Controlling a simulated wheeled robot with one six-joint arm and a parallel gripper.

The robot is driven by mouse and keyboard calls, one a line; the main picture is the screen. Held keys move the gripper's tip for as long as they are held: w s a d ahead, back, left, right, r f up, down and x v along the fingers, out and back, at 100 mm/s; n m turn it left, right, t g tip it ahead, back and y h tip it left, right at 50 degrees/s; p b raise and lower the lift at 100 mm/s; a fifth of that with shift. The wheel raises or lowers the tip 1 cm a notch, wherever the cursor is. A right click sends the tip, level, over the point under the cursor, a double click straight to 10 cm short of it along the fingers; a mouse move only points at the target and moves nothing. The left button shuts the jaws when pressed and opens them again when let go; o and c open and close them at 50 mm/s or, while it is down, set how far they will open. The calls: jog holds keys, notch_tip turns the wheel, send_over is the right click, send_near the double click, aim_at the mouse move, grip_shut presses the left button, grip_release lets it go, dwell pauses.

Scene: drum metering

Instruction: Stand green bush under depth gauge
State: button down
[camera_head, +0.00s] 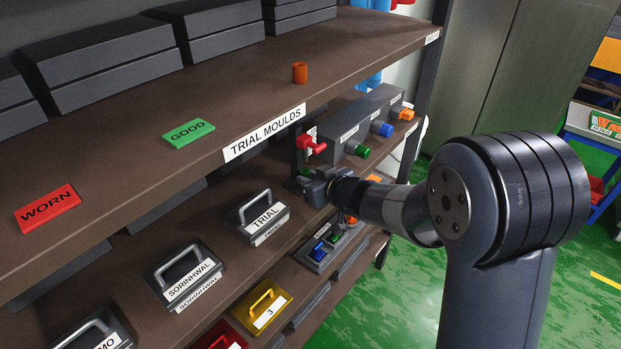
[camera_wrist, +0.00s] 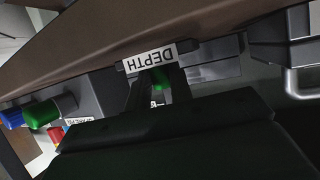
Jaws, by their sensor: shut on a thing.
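My gripper (camera_head: 312,187) is on the middle shelf, close in front of the dark gauge stand with the red handle (camera_head: 313,146). In the wrist view my gripper (camera_wrist: 160,92) is shut on the green bush (camera_wrist: 159,86), of which only a small part shows between the fingers. The label of the depth gauge (camera_wrist: 158,58) reads DEPTH and shows upside down just beyond the fingertips. I cannot tell whether the bush touches the shelf or how exactly it sits under the gauge.
Grey blocks with a green cylinder (camera_head: 360,149), a blue one (camera_head: 382,129) and an orange one (camera_head: 404,114) stand right of the gauge. The upper shelf (camera_head: 235,95) overhangs. A tray (camera_head: 318,262) with coloured pieces sits lower.

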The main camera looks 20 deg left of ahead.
jog(key=c, duration=1.3)
grip_release()
jog(key=shift+o, duration=0.2)
jog(key=shift+r, duration=0.25)
jog(key=p+v, duration=0.1)
jog(key=v, duration=1.1)
jog(key=shift+p, duration=0.35)
